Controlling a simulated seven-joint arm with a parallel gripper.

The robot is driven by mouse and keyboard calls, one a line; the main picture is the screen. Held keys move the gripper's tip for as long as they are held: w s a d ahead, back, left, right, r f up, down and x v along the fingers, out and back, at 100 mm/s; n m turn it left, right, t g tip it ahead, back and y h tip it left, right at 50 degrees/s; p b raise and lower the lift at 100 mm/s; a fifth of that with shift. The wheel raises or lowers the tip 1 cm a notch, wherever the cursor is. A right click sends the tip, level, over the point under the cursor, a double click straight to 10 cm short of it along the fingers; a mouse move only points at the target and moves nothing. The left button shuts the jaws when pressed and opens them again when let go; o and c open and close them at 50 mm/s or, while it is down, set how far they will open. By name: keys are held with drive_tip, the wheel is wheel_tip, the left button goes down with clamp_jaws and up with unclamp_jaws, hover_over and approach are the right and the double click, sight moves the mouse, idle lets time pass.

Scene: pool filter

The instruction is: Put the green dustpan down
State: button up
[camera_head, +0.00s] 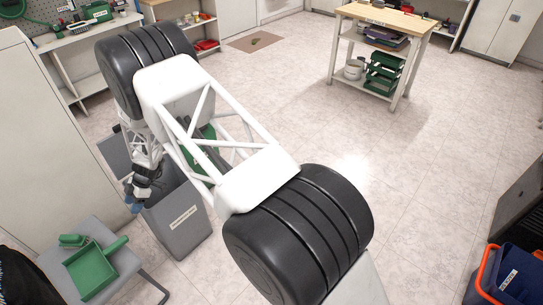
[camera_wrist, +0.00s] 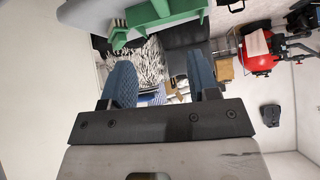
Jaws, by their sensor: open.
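The green dustpan (camera_head: 91,270) lies on the seat of a grey chair (camera_head: 122,262) at the lower left of the head view. A smaller green piece (camera_head: 73,240), perhaps a brush, lies beside its upper edge. In the wrist view the green dustpan (camera_wrist: 165,14) shows at the top, beyond my fingertips and apart from them. My gripper (camera_wrist: 162,78) is open, with its two blue fingers spread and nothing between them. In the head view my gripper (camera_head: 134,203) is above and to the right of the dustpan, beside a grey bin.
The tall grey bin (camera_head: 182,218) stands right of the chair. A white cabinet (camera_head: 45,140) is at left. A wooden-topped cart (camera_head: 385,18) stands at the back. A blue crate (camera_head: 520,275) is at lower right. The middle floor is clear.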

drive_tip(key=w+d+r+m+t+h, duration=0.15)
drive_tip(key=d+r+m, duration=0.25)
drive_tip(key=d+r, duration=1)
drive_tip(key=w+d+r+m+t+y, duration=0.15)
drive_tip(key=d+r+m, duration=0.25)
drive_tip(key=d+r, duration=0.95)
drive_tip(key=s+d+r+m+h, duration=0.2)
drive_tip(key=s+d+r+m, duration=0.1)
drive_tip(key=d+r, duration=0.65)
drive_tip(key=s+d+r+m+t+h, duration=0.1)
drive_tip(key=s+d+r+m+t, duration=0.1)
drive_tip(key=s+d+r+m, duration=0.5)
drive_tip(key=s+d+r+t, duration=0.1)
drive_tip(key=s+d+r, duration=0.2)
drive_tip(key=s+d, duration=0.55)
drive_tip(key=s+d+r+m+t+h, duration=0.2)
drive_tip(key=s+d+m, duration=0.5)
drive_tip(key=s+d, duration=0.7)
drive_tip(key=shift+s+d+m+h, duration=0.3)
drive_tip(key=shift+d+m+h, duration=0.1)
drive_tip(key=shift+d+h, duration=0.25)
